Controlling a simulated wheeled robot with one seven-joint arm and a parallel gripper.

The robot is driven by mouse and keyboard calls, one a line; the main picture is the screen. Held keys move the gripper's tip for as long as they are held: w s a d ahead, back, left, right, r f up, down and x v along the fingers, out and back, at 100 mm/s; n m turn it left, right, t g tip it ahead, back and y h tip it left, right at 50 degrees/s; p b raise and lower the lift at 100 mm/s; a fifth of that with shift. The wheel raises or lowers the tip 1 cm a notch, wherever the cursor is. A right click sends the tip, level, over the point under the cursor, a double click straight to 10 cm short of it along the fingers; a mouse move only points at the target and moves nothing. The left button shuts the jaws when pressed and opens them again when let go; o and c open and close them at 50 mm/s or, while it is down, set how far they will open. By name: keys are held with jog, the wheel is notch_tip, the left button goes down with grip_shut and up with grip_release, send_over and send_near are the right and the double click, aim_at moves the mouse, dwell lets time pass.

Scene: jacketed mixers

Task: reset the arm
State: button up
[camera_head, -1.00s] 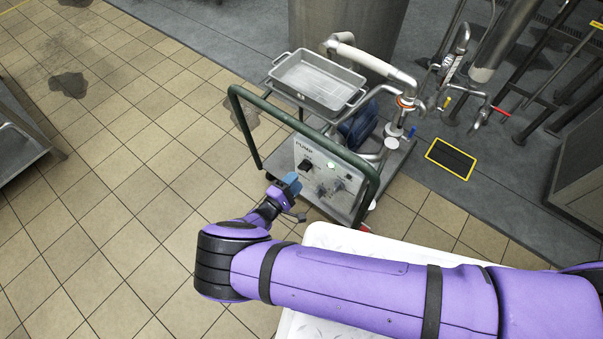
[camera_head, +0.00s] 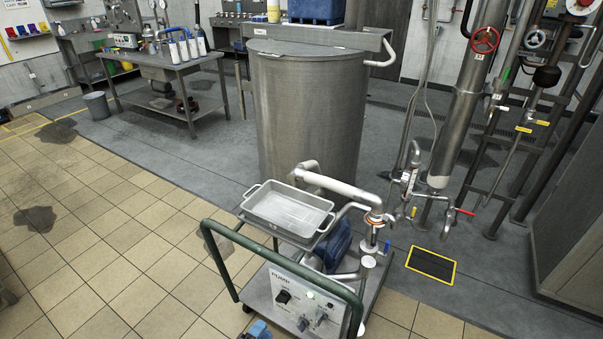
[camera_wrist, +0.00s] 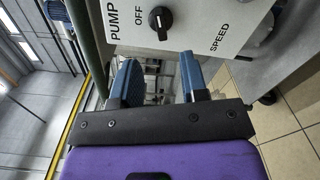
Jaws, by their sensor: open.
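My gripper shows in the wrist view (camera_wrist: 160,85), with its two blue fingers spread apart and nothing between them. In the head view only a small blue part of my gripper (camera_head: 258,330) shows at the bottom edge, just in front of the pump cart. The pump cart's control panel (camera_head: 290,300) has a black knob, a green light and smaller knobs. In the wrist view the panel (camera_wrist: 190,30) appears turned on its side, just beyond the fingers, with the words PUMP, OFF and SPEED. I cannot tell the exact gap between fingers and panel.
The cart's green handle rail (camera_head: 290,262) curves around the panel. A metal tray (camera_head: 290,210) sits on the cart. A large steel tank (camera_head: 308,130) stands behind. Pipes with a red valve wheel (camera_head: 485,40) are at the right. The tiled floor (camera_head: 110,260) at left is open.

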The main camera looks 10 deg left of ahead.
jog(key=w+d+r+m+g+h, duration=0.2)
jog(key=w+d+r+m+g, duration=0.25)
jog(key=r, duration=0.75)
jog(key=w+d+r+m+g+h, duration=0.1)
jog(key=w+r+m+g+h, duration=0.15)
jog(key=w+r+g, duration=0.5)
jog(key=w+d+r+m+g+y, duration=0.25)
jog(key=d+r, duration=0.45)
jog(key=r, duration=0.6)
jog(key=w+d+r+m+g+y, duration=0.1)
jog(key=w+d+r+m+y, duration=0.15)
jog(key=d+r, duration=0.75)
jog(key=s+d+r+m+y, duration=0.2)
jog(key=s+d+r, duration=0.2)
jog(key=d+r, duration=0.5)
jog(key=s+d+r+m+y, duration=0.15)
jog(key=s+d+r, duration=0.25)
jog(key=d+r, duration=0.5)
jog(key=s+d+r+m+t+y, duration=0.1)
jog(key=s+d+r+t, duration=0.1)
jog(key=s, duration=0.6)
jog(key=s+d+r+m+t+y, duration=0.1)
jog(key=s+d+r+t, duration=0.1)
jog(key=s+d+r, duration=0.3)
jog(key=s, duration=0.4)
jog(key=shift+s+d+y, duration=0.15)
jog(key=shift+s+y, duration=0.05)
jog(key=shift+y, duration=0.2)
